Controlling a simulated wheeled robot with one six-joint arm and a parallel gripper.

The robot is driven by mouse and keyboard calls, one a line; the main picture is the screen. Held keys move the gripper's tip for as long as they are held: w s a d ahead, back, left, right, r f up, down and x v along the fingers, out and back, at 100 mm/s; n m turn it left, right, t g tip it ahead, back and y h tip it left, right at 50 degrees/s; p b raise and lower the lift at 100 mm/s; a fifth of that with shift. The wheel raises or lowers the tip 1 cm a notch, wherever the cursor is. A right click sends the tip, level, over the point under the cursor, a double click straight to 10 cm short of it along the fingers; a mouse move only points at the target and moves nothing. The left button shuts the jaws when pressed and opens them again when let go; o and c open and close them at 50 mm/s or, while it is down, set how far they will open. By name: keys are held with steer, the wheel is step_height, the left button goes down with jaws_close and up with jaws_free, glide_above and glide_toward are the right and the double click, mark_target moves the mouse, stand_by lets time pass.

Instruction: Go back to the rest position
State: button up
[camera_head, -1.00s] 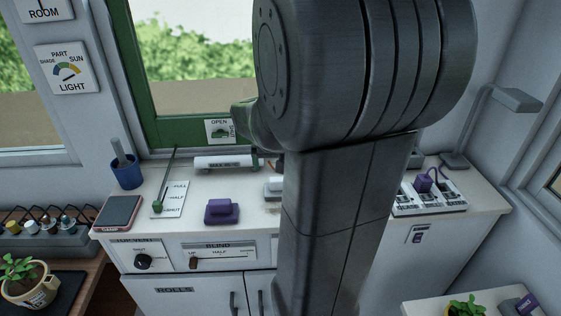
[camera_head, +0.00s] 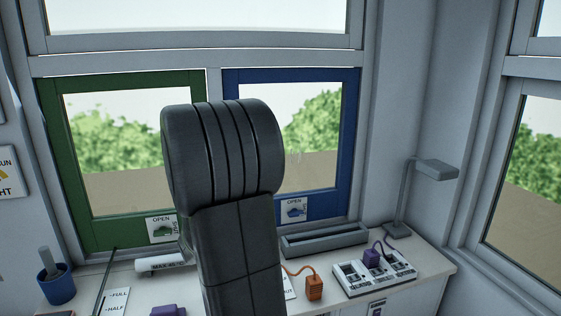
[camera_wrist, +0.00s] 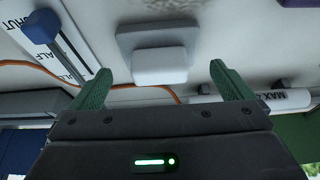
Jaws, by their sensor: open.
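My gripper (camera_wrist: 163,86) shows in the wrist view with its two green fingers wide apart and nothing held between them. A white block on a grey base (camera_wrist: 158,64) lies on the pale counter, in line with the gap between the fingers. I cannot tell the exact distance from the fingertips to it. In the head view my arm stands upright in the middle, and my gripper is hidden from that view. The arm covers the middle of the counter (camera_head: 190,287) and part of the windows.
A green window frame (camera_head: 150,244) and a blue window frame (camera_head: 351,150) stand behind. The counter holds a blue cup (camera_head: 57,288), a white cylinder (camera_head: 160,262), an orange plug (camera_head: 314,288), a grey trough (camera_head: 325,238), a socket strip with a purple plug (camera_head: 371,257), and a lamp (camera_head: 436,169).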

steer(key=shift+x, duration=1.15)
steer(key=shift+w+a, duration=0.1)
steer(key=shift+w+r, duration=0.1)
steer(key=shift+r, duration=0.8)
